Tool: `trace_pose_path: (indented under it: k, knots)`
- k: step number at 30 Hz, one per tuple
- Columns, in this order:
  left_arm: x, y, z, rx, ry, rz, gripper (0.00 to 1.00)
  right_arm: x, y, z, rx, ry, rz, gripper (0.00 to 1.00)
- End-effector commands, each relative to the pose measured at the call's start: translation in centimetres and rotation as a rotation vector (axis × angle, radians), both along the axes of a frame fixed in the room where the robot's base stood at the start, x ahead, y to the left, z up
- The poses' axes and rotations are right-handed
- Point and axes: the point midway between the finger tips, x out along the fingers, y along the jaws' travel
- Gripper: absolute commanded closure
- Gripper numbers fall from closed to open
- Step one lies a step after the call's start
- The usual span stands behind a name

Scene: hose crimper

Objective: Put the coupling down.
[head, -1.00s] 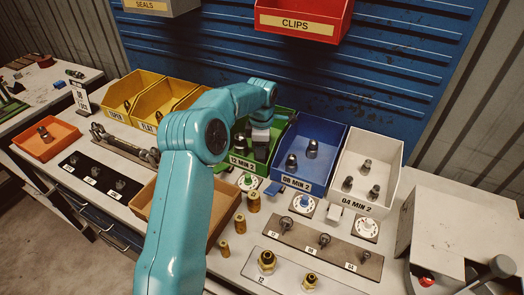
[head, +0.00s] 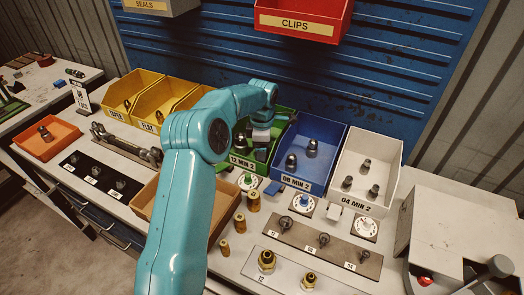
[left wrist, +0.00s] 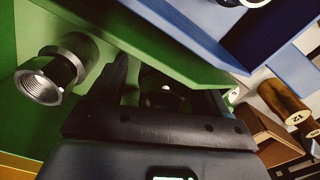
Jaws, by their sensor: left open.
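My left gripper (head: 260,152) is down inside the green bin (head: 287,152) labelled 12 MIN 2. In the left wrist view its two dark fingers (left wrist: 166,92) are apart. A dark coupling (left wrist: 162,98) shows in the shadow between them, apparently not clamped; its lower part is hidden by the gripper body. Another dark coupling with a bright threaded open end (left wrist: 50,75) lies in the same green bin, to the left of the fingers. My right gripper is not in view.
The blue bin (head: 318,178) and the white bin (head: 375,200) stand to the right, each holding dark couplings. Yellow bins (head: 137,100) are to the left. A cardboard tray (head: 143,203), brass sleeves (head: 253,200) and a fitting plate (head: 290,272) lie in front.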

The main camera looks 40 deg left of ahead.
Motion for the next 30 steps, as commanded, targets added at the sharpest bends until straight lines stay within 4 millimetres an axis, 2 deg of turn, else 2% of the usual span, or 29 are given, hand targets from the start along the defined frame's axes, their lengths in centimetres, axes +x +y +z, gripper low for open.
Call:
trace_pose_path:
  k: [9, 15, 20, 30]
  knots:
    - [0.2, 0.0, 7.2, 0.002, -0.007, -0.001, 0.23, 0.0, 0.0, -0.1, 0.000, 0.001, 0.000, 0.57]
    - [0.1, 0.0, 10.6, 0.001, -0.004, 0.000, 0.23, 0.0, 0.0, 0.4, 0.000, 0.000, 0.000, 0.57]
    - [0.1, 0.0, 11.5, 0.000, -0.003, -0.001, 0.23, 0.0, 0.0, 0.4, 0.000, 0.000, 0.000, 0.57]
    - [0.0, 0.0, 11.6, 0.000, -0.001, -0.001, 0.23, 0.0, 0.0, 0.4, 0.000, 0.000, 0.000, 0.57]
